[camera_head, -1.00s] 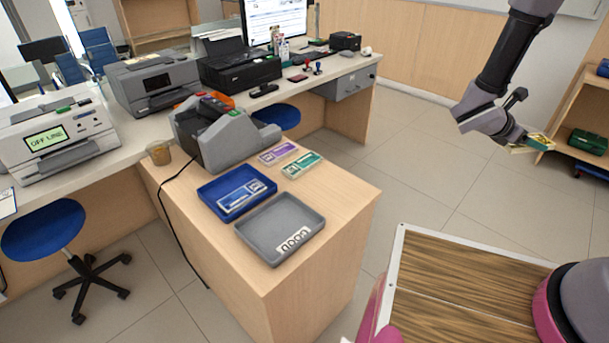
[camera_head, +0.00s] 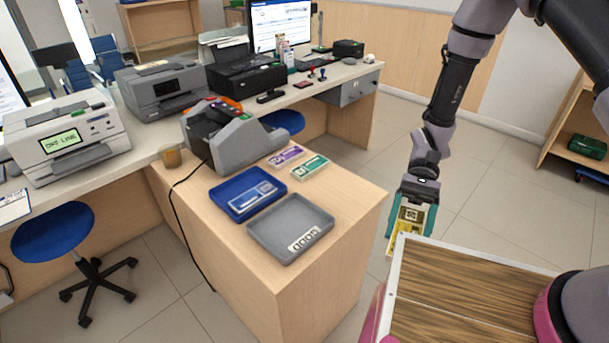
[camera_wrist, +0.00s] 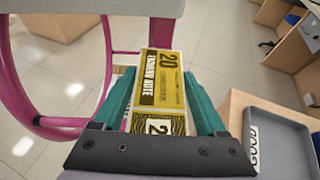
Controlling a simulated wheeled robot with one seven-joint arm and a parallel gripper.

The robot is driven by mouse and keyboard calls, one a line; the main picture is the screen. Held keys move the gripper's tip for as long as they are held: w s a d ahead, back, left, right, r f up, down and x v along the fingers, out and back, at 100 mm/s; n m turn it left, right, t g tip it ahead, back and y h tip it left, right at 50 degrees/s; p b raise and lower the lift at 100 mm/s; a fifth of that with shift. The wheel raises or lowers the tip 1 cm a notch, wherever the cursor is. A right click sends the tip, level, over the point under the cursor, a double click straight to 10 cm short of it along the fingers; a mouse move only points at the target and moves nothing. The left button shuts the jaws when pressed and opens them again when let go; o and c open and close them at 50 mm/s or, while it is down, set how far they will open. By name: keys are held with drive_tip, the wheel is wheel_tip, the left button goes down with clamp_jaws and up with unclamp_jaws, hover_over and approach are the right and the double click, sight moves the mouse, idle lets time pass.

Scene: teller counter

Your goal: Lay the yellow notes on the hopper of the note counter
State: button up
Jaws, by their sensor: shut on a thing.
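My gripper (camera_head: 405,228) is shut on the yellow notes (camera_head: 410,217) and holds them in the air to the right of the wooden counter. The notes also show between the teal fingers in the wrist view (camera_wrist: 160,82), with a "20" printed on them. The grey note counter (camera_head: 228,140) stands at the back of the wooden counter, apart from my gripper. Its top slopes and has small coloured buttons; from here I cannot clearly tell the hopper's surface.
A grey tray (camera_head: 262,250) with a "GOOD" label and a blue tray (camera_head: 226,207) lie in front of the note counter. Purple notes (camera_head: 286,156) and green notes (camera_head: 310,166) lie beside them. A cup (camera_head: 171,156) stands left. A black cable hangs at the counter's left side.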

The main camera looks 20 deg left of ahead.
drive_tip(key=w+a+m+t+y, duration=0.1)
drive_tip(key=w+a+m+y, duration=0.1)
drive_tip(key=a+m+y, duration=0.45)
drive_tip(key=m+t+y, duration=0.5)
drive_tip(key=m+t, duration=1.1)
drive_tip(key=t, duration=0.2)
hover_over(339, 196)
wheel_tip(339, 196, down, 6)
drive_tip(key=shift+n, duration=0.25)
wheel_tip(339, 196, down, 10)
drive_tip(key=shift+w+r, duration=0.1)
drive_tip(key=o, duration=1.3)
